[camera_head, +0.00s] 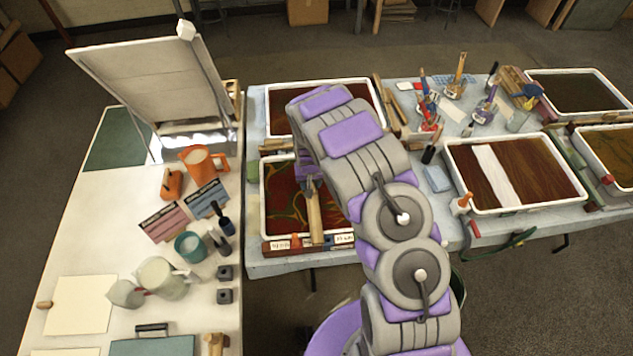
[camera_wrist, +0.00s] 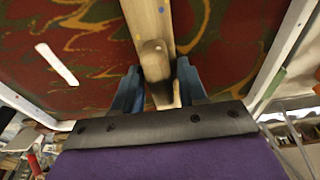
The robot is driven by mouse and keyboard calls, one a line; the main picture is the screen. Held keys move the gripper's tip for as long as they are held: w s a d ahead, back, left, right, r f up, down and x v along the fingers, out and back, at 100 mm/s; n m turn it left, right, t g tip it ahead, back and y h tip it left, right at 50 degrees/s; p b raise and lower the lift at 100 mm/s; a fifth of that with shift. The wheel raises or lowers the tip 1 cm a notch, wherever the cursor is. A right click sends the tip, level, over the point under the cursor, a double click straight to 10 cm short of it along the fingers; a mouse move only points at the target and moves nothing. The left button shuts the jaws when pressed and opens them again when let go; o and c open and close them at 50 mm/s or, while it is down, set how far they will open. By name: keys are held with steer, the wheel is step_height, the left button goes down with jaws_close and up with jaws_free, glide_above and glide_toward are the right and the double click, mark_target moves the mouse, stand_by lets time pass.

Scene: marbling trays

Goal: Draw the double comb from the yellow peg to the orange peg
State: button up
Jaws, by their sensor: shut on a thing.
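My gripper (camera_head: 308,180) is over the near-left marbling tray (camera_head: 264,208), which has a white rim and a dark red bath with green and yellow veins. In the wrist view my gripper (camera_wrist: 160,88) is shut on the wooden handle of the comb (camera_wrist: 152,50). The pale wooden comb (camera_head: 314,215) reaches over the bath towards the tray's near edge. Its teeth are hidden, and I cannot tell whether they touch the bath. A small orange-red piece (camera_head: 296,240), perhaps a peg, is at the near edge beside white labels (camera_head: 279,244). I cannot make out the yellow peg.
A dark red tray (camera_head: 268,112) lies behind. A brown tray with a white strip (camera_head: 448,160) stands to the right. Jars with brushes (camera_head: 455,88) stand between the trays at the back.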

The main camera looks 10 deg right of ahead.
steer(key=shift+s+a+f, duration=0.1)
steer(key=shift+a+f, duration=0.05)
steer(key=shift+a, duration=1.6)
step_height(320, 180, up, 10)
steer(key=p, duration=0.2)
